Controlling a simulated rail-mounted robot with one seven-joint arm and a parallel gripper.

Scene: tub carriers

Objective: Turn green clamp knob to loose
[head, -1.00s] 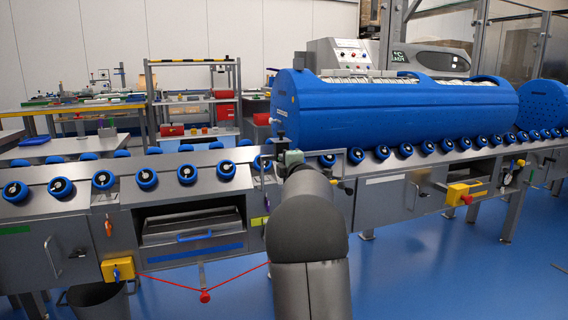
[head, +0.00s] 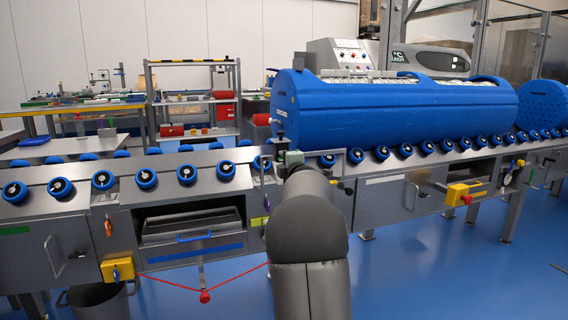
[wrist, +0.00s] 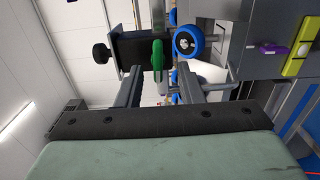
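The green clamp knob (wrist: 157,56) shows in the wrist view as a narrow green handle in front of a dark block. My gripper (wrist: 158,74) is open. Its two grey fingers point at the clamp, one on each side of the knob, with a visible gap on both sides. The knob lies about level with the fingertips; whether it is fully between them I cannot tell. In the head view my gripper (head: 290,158) is at the conveyor's rail, left end of the blue tub, and my arm hides most of the clamp.
A black round knob (wrist: 101,53) and a blue-rimmed roller (wrist: 188,41) flank the clamp closely. The large blue tub (head: 400,112) lies on the rollers to the right. A yellow box (head: 466,191) sits on the conveyor front. A red cord (head: 240,281) hangs below.

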